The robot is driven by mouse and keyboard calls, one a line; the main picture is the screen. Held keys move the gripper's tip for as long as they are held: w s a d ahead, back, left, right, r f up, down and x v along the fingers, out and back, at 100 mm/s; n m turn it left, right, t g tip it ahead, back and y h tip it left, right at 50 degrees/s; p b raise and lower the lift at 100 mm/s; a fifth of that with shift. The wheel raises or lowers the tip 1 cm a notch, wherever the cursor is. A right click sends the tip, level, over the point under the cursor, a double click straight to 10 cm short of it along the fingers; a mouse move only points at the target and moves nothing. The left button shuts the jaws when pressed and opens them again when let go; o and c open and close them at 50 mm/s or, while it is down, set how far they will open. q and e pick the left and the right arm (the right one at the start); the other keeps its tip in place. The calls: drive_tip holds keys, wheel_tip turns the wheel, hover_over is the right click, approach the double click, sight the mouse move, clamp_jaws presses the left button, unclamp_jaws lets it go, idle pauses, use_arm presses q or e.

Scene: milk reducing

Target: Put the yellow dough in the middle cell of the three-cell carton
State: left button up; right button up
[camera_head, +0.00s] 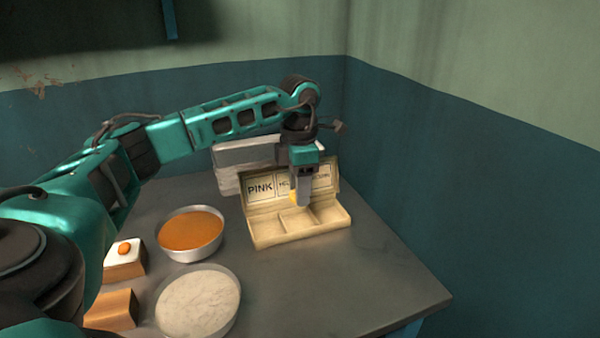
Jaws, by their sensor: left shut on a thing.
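The three-cell carton (300,237) stands open on the table, its lid raised at the back with labels; the left one reads "PINK" and the others are partly hidden by my gripper. My left gripper (303,193) points down over the carton. It is shut on the yellow dough (294,198), a small patch of which shows at the left side of the fingers. The dough appears above the middle cell, in front of the lid; its exact height is hard to tell. The cells look empty where visible. My right gripper is not in view.
A round pan with orange contents (191,231) and a round pan with pale contents (198,303) stand left of the carton. A wooden block with an orange piece on top (124,262) is further left. Grey stacked boxes (228,160) stand behind. The table (330,283) is clear at front right.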

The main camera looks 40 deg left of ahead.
use_arm(q)
drive_tip(key=shift+w+a, duration=0.3)
drive_tip(key=shift+a, duration=0.05)
drive_tip(key=shift+s+f+b, duration=0.1)
drive_tip(key=shift+f+b, duration=0.4)
drive_tip(key=shift+b, duration=0.05)
drive_tip(key=shift+f+b, duration=1.55)
drive_tip(key=shift+f, duration=0.65)
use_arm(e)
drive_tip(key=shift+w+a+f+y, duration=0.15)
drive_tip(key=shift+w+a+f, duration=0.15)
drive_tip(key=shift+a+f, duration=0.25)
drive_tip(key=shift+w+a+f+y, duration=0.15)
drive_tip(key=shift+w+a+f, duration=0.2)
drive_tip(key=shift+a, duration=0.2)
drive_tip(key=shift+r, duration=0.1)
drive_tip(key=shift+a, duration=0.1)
